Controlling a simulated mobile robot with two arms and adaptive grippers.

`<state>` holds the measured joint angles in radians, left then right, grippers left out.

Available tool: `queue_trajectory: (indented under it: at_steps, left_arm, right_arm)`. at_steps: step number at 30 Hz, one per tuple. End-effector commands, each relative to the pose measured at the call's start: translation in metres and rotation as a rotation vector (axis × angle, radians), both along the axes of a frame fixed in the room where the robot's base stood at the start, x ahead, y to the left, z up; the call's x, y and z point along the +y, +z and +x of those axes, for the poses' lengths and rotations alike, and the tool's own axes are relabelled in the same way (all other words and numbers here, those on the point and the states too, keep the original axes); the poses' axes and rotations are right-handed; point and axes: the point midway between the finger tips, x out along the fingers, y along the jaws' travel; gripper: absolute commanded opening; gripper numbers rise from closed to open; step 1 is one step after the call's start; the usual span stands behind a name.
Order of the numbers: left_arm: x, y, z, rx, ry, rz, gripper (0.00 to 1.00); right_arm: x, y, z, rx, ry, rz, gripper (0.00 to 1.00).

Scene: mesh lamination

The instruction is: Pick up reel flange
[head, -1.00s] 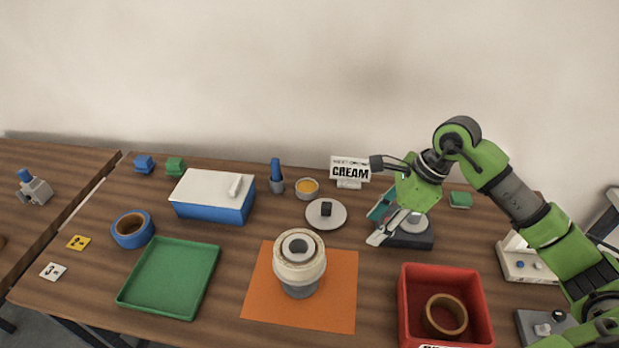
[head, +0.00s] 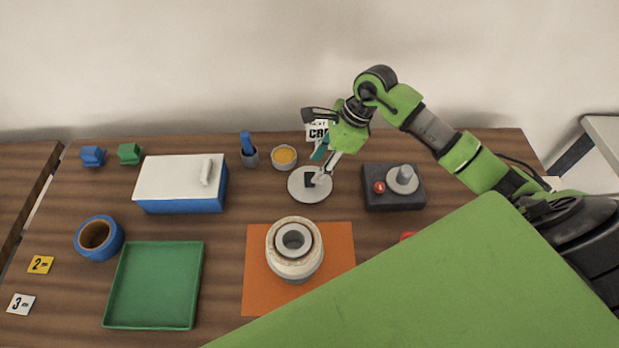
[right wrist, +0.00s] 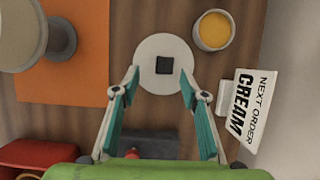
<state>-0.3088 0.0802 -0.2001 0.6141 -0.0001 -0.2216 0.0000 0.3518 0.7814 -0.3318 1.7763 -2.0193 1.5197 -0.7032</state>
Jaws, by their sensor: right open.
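The reel flange (head: 300,190) looks like a pale round disc with a square black knob on top, lying flat on the table. In the right wrist view, the flange (right wrist: 160,44) is at top centre with its black knob (right wrist: 164,65) facing the camera. My right gripper (head: 322,170) is over the flange, its fingers partly covering the disc and knob. In the right wrist view, the open right gripper (right wrist: 160,80) has one finger on each side, apart from the knob. Contact with the disc cannot be told. My left gripper is not in view.
A "CREAM" sign (right wrist: 244,105) is close by. A white roll (head: 294,262) stands on an orange mat (head: 340,268). A green tray (head: 155,285) is left.

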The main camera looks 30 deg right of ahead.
Motion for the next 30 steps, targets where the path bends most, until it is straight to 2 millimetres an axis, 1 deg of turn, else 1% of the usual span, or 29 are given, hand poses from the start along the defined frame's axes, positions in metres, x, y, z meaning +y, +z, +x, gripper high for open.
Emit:
queue_trajectory:
  at_steps: [5, 8, 12, 16, 19, 25, 26, 27, 30]
  left_arm:
    - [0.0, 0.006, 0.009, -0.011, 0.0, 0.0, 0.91]
    - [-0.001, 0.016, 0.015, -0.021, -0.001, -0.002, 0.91]
    - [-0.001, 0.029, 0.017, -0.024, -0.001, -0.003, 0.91]
    - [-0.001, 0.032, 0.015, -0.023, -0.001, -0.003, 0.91]
    - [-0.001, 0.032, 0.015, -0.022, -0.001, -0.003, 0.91]
    - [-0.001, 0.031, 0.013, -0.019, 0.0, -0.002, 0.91]
    - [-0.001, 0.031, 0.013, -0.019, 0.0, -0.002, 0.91]
    - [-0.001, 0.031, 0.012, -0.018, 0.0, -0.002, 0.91]
    - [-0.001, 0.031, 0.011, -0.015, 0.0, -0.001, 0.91]
  right_arm:
    - [0.003, -0.01, 0.002, 0.002, -0.001, 0.001, 0.4]
    - [0.005, -0.018, 0.004, 0.005, -0.002, 0.002, 0.4]
    - [0.007, -0.036, 0.01, 0.005, -0.003, 0.004, 0.4]
    - [0.012, -0.052, 0.013, 0.002, -0.001, 0.001, 0.4]
    - [0.013, -0.058, 0.014, 0.0, 0.0, 0.001, 0.4]
    - [0.013, -0.059, 0.014, -0.001, 0.0, 0.0, 0.4]
    - [0.013, -0.058, 0.014, -0.001, 0.0, 0.0, 0.33]
    - [0.013, -0.059, 0.014, -0.001, 0.0, 0.0, 0.22]
    - [0.012, -0.058, 0.014, -0.001, 0.0, 0.0, 0.0]
